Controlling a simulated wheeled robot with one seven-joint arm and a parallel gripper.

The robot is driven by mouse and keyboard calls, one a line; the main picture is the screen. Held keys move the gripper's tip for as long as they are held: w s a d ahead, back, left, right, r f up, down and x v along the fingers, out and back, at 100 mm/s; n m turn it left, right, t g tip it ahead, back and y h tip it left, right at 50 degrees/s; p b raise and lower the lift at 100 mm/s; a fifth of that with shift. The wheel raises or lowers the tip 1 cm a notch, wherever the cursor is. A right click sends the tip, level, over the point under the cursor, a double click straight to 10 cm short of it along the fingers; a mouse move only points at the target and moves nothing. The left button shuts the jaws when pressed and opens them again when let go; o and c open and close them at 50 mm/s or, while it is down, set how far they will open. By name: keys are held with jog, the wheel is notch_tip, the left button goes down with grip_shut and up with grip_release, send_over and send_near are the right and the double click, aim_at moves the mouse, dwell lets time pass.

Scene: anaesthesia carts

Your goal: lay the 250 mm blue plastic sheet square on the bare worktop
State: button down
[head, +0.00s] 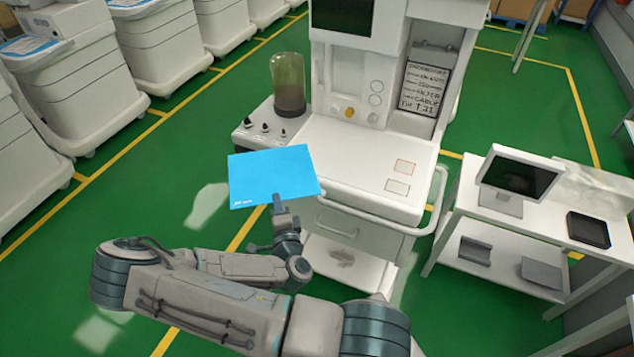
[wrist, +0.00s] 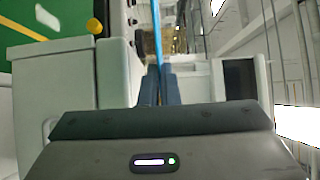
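The blue plastic sheet (head: 272,175) is held up in front of the anaesthesia cart, left of its worktop, with its broad face toward the head camera. My gripper (head: 279,202) is shut on the sheet's lower edge. In the wrist view the sheet (wrist: 157,35) shows edge-on as a thin blue line rising from between the fingers of my gripper (wrist: 158,72). The white worktop (head: 350,158) of the cart is to the right of the sheet. The sheet hides part of the worktop's left front corner.
Two small flat panels (head: 397,187) lie at the worktop's right side. A clear canister (head: 288,85) and several dark knobs (head: 265,127) stand at the left. A rail (head: 437,205) runs along the right. A side table (head: 540,215) with a monitor (head: 520,175) stands further right.

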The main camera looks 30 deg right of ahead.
aim_at(312, 176)
jog(key=w+d+f+m+g+h+b, duration=0.1)
jog(key=d+h, duration=0.1)
jog(key=d+f+m+g+h+b, duration=0.1)
jog(key=d+m+h+b, duration=0.1)
jog(key=w+d+f+m+g+h+b, duration=0.1)
jog(key=d+h+b, duration=0.1)
jog(key=shift+w+d+m, duration=0.25)
jog(key=shift+w+m, duration=0.05)
jog(key=d+m+g+h+b, duration=0.1)
jog(key=d, duration=0.1)
jog(key=w+d+r+m+g+h+b, duration=0.2)
jog(key=d+h, duration=0.1)
jog(key=shift+d+r+g+b, duration=0.15)
jog(key=shift+d+g+b, duration=0.15)
jog(key=shift+d+b, duration=0.1)
jog(key=shift+d+r, duration=0.15)
jog(key=shift+r, duration=0.1)
jog(key=shift+s, duration=0.1)
notch_tip(312, 176, down, 7)
jog(key=b, duration=0.3)
jog(key=shift+r, duration=0.15)
jog(key=c, duration=1.6)
grip_release()
